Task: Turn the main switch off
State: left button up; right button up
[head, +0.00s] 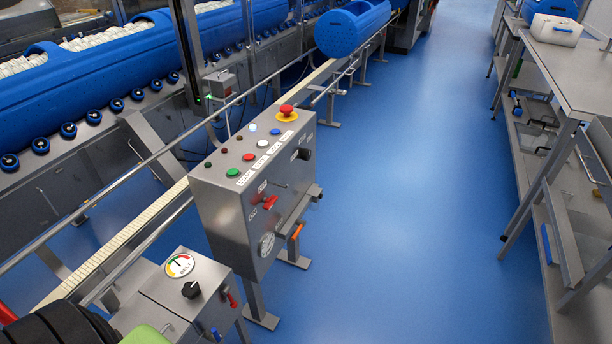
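A steel control box (218,215) stands on legs left of centre in the head view. Its sloped top carries a red mushroom button on a yellow base (287,113), plus green, red, white and blue buttons. Its front face has a red switch handle (270,202), which looks like the main switch, with small labels beside it. The exact angle of the handle is too small to tell. A black knob (304,154) sits higher on the same face.
A smaller steel box (160,300) with a coloured dial and black knob stands at the front left. A rail and conveyor run behind the control box, with blue tubs (352,26). Steel tables (570,70) line the right. The blue floor (410,200) between is clear.

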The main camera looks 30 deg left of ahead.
aim_at(269, 201)
jog(key=i, duration=2)
